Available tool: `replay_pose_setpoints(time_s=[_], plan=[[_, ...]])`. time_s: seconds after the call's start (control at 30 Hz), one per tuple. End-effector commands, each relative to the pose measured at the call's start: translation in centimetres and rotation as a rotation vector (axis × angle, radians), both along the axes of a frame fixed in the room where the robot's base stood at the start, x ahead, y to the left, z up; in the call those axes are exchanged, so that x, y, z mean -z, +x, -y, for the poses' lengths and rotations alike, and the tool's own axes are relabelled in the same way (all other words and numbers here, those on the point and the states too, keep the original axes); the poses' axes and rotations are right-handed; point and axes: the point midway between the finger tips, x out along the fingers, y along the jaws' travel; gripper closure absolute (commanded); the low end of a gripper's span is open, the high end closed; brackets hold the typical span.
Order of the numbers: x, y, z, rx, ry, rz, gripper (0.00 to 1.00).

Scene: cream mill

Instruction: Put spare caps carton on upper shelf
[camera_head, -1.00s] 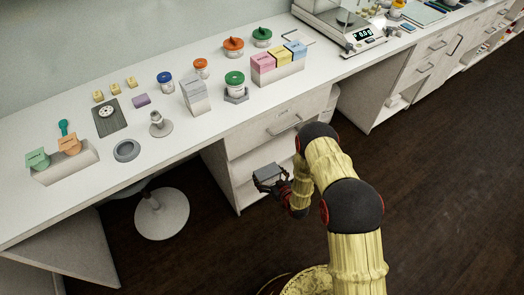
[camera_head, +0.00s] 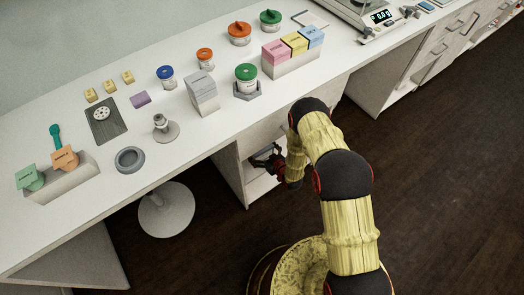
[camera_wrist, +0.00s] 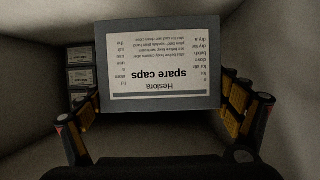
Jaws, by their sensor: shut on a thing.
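The spare caps carton (camera_wrist: 160,62) is a grey box with a white label, upside down in the wrist view. My gripper (camera_wrist: 162,108) is shut on it, with one finger at each side. In the head view my gripper (camera_head: 267,160) is at the open shelf unit (camera_head: 229,173) under the counter, reaching into the opening below the drawer. The carton is hidden in that view. I cannot tell whether its underside touches a shelf board.
Several small dark cartons (camera_wrist: 80,68) stand stacked to the left of the held carton in the wrist view. Pale walls (camera_wrist: 262,55) close in on both sides. The counter (camera_head: 215,135) above carries jars and boxes. A round stool (camera_head: 166,207) stands to the left.

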Motion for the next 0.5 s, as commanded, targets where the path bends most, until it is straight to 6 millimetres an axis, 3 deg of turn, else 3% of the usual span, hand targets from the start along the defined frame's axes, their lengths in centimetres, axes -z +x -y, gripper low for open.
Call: replay_pose_setpoints(time_s=[0.03,0.27,0.5], plan=[[1.2,0.0,0.0,0.000,0.001,0.001,0.41],[2.7,0.2,0.0,0.001,0.001,0.004,0.41],[5.9,0.1,0.0,0.000,0.002,0.003,0.41]])
